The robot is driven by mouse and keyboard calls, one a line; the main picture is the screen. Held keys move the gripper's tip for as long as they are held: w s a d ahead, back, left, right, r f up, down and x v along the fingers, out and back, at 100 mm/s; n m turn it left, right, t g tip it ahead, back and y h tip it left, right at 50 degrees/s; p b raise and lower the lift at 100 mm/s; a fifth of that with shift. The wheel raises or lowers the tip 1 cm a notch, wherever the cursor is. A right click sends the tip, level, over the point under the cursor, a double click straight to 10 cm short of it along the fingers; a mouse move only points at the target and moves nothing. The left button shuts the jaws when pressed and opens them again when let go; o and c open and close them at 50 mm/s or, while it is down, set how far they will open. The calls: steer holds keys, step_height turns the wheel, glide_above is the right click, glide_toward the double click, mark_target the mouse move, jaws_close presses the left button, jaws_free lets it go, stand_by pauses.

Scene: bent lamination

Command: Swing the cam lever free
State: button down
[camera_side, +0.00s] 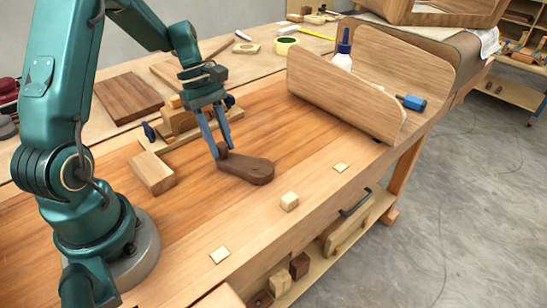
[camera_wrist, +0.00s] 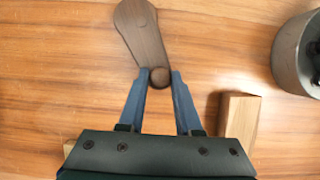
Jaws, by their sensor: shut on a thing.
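The cam lever (camera_side: 250,171) is dark brown wood, teardrop-shaped, with a broad round end and a narrow end. It lies low over the bench top, its broad end toward the right in the side view. In the wrist view the cam lever (camera_wrist: 140,30) runs upward from between my fingers. My gripper (camera_side: 219,152) points down, with its blue fingers at the narrow end. In the wrist view my gripper (camera_wrist: 158,76) is shut on the small round knob (camera_wrist: 160,77) at that end. What the lever's underside touches is hidden.
A pale wood block (camera_side: 152,174) lies left of my gripper, and a wooden fixture with dark blue knobs (camera_side: 178,120) stands behind it. A bent wood panel (camera_side: 340,92), a glue bottle (camera_side: 343,55) and a blue-handled tool (camera_side: 411,102) are at right.

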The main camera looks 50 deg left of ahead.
steer(key=n, duration=0.1)
steer(key=s+d+n+t, duration=0.1)
steer(key=s+n, duration=0.1)
steer(key=n, duration=0.1)
steer(key=shift+s+d+t, duration=0.2)
steer(key=shift+s+t, duration=0.05)
steer(key=shift+t, duration=0.05)
steer(key=shift+s+d+n+t+y, duration=0.3)
steer(key=shift+s+d+n, duration=0.15)
steer(key=shift+n, duration=0.45)
steer(key=shift+s+d+n+t+y, duration=0.3)
steer(key=shift+d+n, duration=0.2)
steer(key=shift+n, duration=0.4)
steer(key=c, duration=0.6)
jaws_free()
